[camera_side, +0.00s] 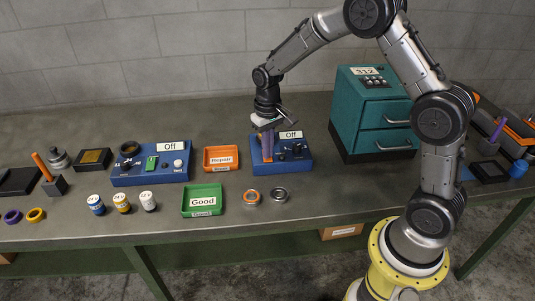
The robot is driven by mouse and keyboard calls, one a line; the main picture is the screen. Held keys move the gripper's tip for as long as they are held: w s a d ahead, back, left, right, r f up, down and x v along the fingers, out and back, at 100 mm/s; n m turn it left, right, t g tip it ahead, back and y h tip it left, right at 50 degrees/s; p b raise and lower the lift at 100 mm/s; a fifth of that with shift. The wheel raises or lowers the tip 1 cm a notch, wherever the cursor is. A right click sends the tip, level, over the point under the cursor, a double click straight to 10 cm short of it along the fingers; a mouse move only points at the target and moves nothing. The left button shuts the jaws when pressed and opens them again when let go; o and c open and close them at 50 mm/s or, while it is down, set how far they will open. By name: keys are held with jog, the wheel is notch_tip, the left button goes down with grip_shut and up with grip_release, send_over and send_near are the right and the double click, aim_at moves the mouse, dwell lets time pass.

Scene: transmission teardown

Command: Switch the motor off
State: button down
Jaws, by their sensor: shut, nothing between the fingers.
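A blue box (292,166) with small dark parts on top stands below my arm, and its sign (291,134) reads "Off". My gripper (267,156) points down at the left part of this box. Its fingers are shut and empty; I cannot tell whether they touch the box. A second, longer blue box (150,179) stands further left, with a green part, a dark ring and a round pale knob on it. Its sign (170,146) also reads "Off". I cannot tell from this view which box holds the motor, and the switch under my gripper is hidden.
An orange "Repair" tray (221,168) lies between the boxes, and a green "Good" tray (203,212) lies in front. Two rings (279,195) lie near the right box. A teal drawer cabinet (352,112) stands right of it. Several small jars (122,203) stand front left.

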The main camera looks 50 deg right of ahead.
notch_tip(320, 180, up, 7)
jog(key=shift+f, duration=0.2)
dwell(0.6)
jog(key=s+a+r+n+t, duration=0.1)
jog(key=s+a+r+t, duration=0.1)
jog(key=s+r, duration=0.45)
jog(key=s+a+r+t, duration=0.1)
jog(key=s+r+t, duration=0.15)
jog(key=r, duration=0.65)
jog(key=s+f+n, duration=0.1)
jog(key=s+f, duration=0.1)
jog(key=s, duration=0.6)
jog(key=s+a+f+n+t, duration=0.1)
jog(key=s+f, duration=0.1)
jog(key=s, duration=0.7)
jog(key=shift+a, duration=0.25)
jog(key=shift+r, duration=0.1)
